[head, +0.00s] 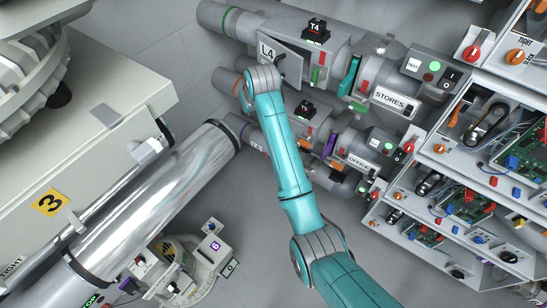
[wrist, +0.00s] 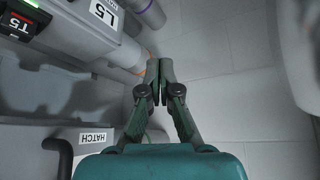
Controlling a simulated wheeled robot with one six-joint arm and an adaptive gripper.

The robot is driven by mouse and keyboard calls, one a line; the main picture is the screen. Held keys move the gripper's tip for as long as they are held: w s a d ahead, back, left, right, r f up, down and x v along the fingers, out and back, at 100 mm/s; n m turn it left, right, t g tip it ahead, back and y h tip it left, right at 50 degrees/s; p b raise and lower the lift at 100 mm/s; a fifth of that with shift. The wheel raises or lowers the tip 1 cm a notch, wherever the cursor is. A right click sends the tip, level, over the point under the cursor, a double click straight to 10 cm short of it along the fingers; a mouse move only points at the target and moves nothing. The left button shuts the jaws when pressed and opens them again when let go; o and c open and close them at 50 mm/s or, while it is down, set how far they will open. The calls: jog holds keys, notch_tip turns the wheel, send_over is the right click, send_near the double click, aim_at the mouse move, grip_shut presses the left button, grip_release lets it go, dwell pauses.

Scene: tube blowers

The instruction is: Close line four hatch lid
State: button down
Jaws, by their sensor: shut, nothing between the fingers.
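The line four unit, with its L4 label (head: 267,50) and T4 box (head: 316,30), is at the top middle of the head view. A grey panel (head: 290,46) beside the label looks tilted out from the housing; how far it is open I cannot tell. My gripper (wrist: 153,72) shows in the wrist view with its fingertips together and nothing between them. In the head view my wrist is just below the L4 label and my fingers are not clear. In the wrist view a HATCH label (wrist: 93,138) and a black handle (wrist: 58,155) are left of my gripper; which line they belong to is unclear.
The line five housing, with its L5 label (wrist: 104,13) and T5 box (wrist: 20,22), is at the upper left in the wrist view. Shelves with circuit boards (head: 470,205) stand right. A large shiny pipe (head: 165,200) runs left.

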jog(key=s+d+f+m+t, duration=0.1)
jog(key=s+d+f, duration=0.25)
jog(key=f, duration=0.35)
jog(key=s+d+f+t, duration=0.1)
jog(key=s+d+f, duration=0.2)
jog(key=s+f, duration=0.25)
notch_tip(320, 180, up, 22)
jog(key=a+n+t+h, duration=0.1)
jog(key=n+t, duration=0.9)
jog(key=n, duration=0.5)
jog(key=w+d, duration=0.1)
jog(key=w, duration=1.1)
jog(key=shift+w+d, duration=0.15)
jog(key=shift+d, duration=0.25)
